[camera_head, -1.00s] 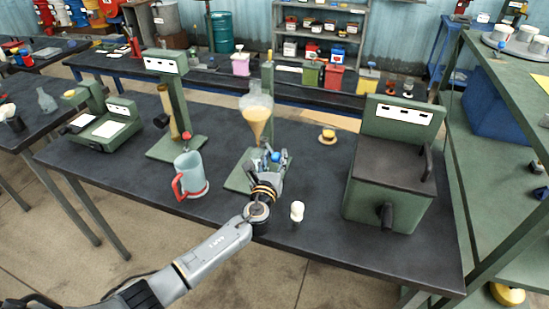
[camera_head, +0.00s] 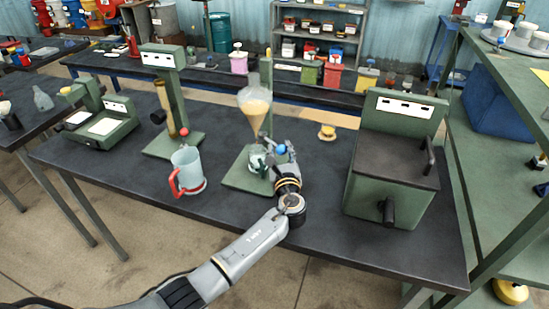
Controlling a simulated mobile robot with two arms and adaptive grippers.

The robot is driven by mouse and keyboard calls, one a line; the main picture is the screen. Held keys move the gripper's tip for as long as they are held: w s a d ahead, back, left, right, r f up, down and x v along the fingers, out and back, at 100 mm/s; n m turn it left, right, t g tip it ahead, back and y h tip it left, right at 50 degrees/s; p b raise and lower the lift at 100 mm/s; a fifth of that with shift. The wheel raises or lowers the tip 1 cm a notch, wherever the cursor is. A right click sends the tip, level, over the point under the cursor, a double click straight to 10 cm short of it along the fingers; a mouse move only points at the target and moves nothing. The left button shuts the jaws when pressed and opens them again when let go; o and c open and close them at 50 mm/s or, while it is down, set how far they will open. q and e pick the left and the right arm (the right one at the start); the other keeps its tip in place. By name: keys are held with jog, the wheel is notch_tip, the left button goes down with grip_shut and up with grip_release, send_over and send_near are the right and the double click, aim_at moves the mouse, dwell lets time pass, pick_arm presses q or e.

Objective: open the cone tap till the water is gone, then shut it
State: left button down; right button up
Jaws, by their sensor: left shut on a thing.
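A clear glass cone (camera_head: 254,112) hangs on a green stand (camera_head: 241,178), holding a cloudy tan liquid; its upper part is clear. Below it sits a small clear vessel (camera_head: 257,161), partly hidden by the gripper. The blue knob of the cone tap (camera_head: 280,149) shows at my left gripper (camera_head: 276,155). My left gripper is shut on this tap knob, just right of the cone's lower tip, though the fingers partly hide the contact. I cannot tell from this view whether the tap is open or whether liquid runs. My right gripper is not in view.
A pale mug with a red handle (camera_head: 187,172) stands left of the stand. A green post device (camera_head: 168,95) is behind it. A large green box machine (camera_head: 393,165) stands at the right. A small yellow-topped item (camera_head: 327,132) lies between. The table front is mostly clear.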

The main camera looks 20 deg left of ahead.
pick_arm(q)
jog(key=w+y+b, duration=0.1)
jog(key=w+d+r+n+g+y+b, duration=0.1)
jog(key=w+n+y+b, duration=0.1)
jog(key=w, duration=0.1)
jog(key=shift+d+r+g+b, duration=0.2)
jog(key=shift+d+g+b, duration=0.1)
jog(key=shift+d, duration=0.05)
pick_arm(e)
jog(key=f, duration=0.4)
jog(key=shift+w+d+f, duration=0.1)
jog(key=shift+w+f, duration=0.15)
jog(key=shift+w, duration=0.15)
pick_arm(q)
jog(key=shift+a+r, duration=0.1)
jog(key=c, duration=1)
grip_release()
jog(key=shift+w, duration=0.1)
jog(key=shift+w+f, duration=0.25)
jog(key=shift+w+a+f, duration=0.1)
jog(key=shift+a+f, duration=0.1)
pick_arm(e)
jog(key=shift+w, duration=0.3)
pick_arm(q)
jog(key=shift+d, duration=0.3)
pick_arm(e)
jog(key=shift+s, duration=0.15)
